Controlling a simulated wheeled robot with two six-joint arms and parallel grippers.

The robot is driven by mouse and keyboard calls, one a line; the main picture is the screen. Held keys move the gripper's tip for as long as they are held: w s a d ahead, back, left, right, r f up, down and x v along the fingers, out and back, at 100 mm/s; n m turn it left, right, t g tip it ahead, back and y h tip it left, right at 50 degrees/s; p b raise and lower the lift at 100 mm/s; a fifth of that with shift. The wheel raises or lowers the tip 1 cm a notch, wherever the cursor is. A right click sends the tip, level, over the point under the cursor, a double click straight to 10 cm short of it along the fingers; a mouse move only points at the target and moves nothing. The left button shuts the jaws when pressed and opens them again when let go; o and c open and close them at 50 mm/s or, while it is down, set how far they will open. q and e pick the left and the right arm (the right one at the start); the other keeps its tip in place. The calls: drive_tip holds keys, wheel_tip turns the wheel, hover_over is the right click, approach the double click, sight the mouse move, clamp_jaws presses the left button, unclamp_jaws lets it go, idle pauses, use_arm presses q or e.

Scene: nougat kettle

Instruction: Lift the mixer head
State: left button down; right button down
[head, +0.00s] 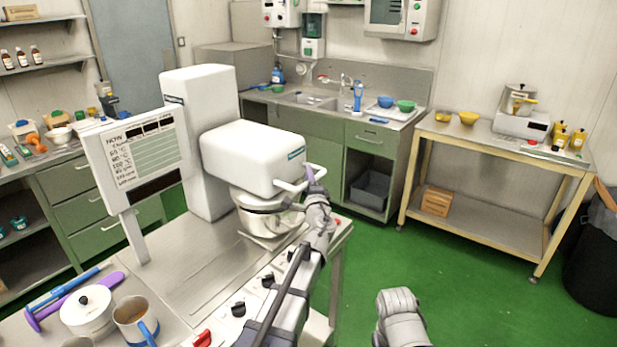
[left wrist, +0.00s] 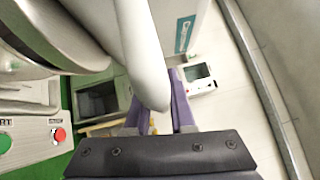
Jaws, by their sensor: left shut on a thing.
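The white mixer head (head: 250,158) is a rounded box, about level, directly over the steel bowl (head: 262,220). A white bar handle (head: 287,185) sticks out from its front end. My left gripper (head: 314,178), with purple fingers, is at the right end of this handle and shut on it. In the left wrist view, the pale handle (left wrist: 145,60) runs down to between the purple fingers (left wrist: 160,112). The bowl's metal rim (left wrist: 70,62) shows at upper left there. The hand hides part of the bowl's right side. A grey part of my right arm shows at the bottom, without its fingers.
A panel with printed text (head: 140,155) stands left of the mixer. A lidded white pot (head: 88,312), a mug (head: 135,318) and purple and blue tools lie on the near left counter. Knobs (head: 238,308) line the counter edge below my left arm. Green floor lies open to the right.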

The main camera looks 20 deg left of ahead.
use_arm(q)
wheel_tip(320, 180, up, 15)
drive_tip(key=p, duration=1.3)
drive_tip(key=shift+f, duration=0.2)
drive_tip(key=c, duration=0.8)
unclamp_jaws()
drive_tip(key=shift+f, duration=0.1)
drive_tip(key=shift+o, duration=0.2)
drive_tip(key=v, duration=0.8)
drive_tip(key=shift+b, duration=0.35)
drive_tip(key=shift+w, duration=0.15)
